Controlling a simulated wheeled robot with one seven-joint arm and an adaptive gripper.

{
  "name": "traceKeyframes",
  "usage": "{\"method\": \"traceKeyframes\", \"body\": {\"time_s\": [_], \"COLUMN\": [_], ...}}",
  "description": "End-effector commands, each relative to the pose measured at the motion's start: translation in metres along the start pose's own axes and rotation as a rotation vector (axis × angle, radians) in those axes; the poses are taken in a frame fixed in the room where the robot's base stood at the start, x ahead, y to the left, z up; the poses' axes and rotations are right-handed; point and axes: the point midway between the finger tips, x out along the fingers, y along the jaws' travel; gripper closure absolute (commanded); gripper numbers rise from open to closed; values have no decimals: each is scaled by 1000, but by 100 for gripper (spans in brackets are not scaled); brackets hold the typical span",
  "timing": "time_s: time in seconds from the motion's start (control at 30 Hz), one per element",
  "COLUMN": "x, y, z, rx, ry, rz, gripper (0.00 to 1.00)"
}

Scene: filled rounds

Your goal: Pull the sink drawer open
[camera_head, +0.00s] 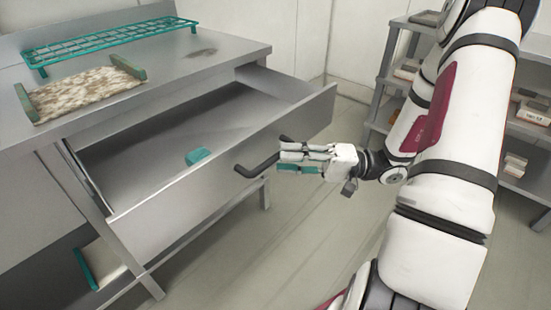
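The grey metal drawer (215,183) under the sink counter is pulled well out, and its inside shows. A small teal block (198,156) lies on the drawer floor. A dark bar handle (258,168) sticks out from the drawer front.
On the grey counter (215,62) stand a teal wire rack (110,47) and a mottled board (85,92) with green ends. A teal-edged white item (102,262) sits below the drawer. Shelves (518,185) with small boxes stand at right. The floor before the drawer is clear.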

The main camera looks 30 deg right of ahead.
Motion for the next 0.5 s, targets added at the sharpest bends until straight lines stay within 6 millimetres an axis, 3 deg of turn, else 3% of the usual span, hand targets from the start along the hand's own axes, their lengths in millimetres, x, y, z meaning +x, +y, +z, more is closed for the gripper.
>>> {"method": "traceKeyframes", "body": {"time_s": [0.23,0.5], "x": [-51,-78], "y": [1,1], "z": [0,0], "rx": [-1,2], "ry": [4,0], "rz": [1,0], "gripper": [67,67]}}
